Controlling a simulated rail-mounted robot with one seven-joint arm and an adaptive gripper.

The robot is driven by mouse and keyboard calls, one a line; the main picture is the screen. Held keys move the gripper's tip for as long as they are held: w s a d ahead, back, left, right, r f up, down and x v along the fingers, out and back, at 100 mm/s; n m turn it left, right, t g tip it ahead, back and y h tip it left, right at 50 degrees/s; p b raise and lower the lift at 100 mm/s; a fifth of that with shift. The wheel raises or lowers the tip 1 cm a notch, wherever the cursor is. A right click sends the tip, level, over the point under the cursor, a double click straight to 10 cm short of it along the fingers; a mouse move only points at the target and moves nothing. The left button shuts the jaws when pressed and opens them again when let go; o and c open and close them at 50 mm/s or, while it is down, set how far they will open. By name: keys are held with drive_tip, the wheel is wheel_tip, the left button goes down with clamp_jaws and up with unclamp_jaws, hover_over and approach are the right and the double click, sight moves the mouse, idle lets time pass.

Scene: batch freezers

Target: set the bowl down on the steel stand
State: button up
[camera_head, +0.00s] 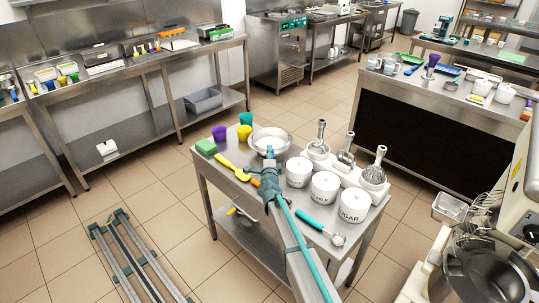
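A round shiny bowl (271,136) is at the back of the small steel table, which is the stand-like surface (218,182) in front of me. The bowl looks upright and pale inside; whether it touches the tabletop I cannot tell. My gripper (269,160) is at the bowl's near rim, with my teal and grey arm reaching in from the bottom. The gripper's fingers are small and partly hidden by the arm, so I cannot tell whether they are closed on the rim. I cannot tell for certain which surface is the steel stand.
A teal-handled scoop (315,223) lies nearer. A mixer (520,215) stands right.

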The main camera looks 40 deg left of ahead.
drive_tip(key=shift+r, duration=0.15)
drive_tip(key=b+v, duration=0.3)
drive_tip(key=v, duration=0.9)
idle(0.3)
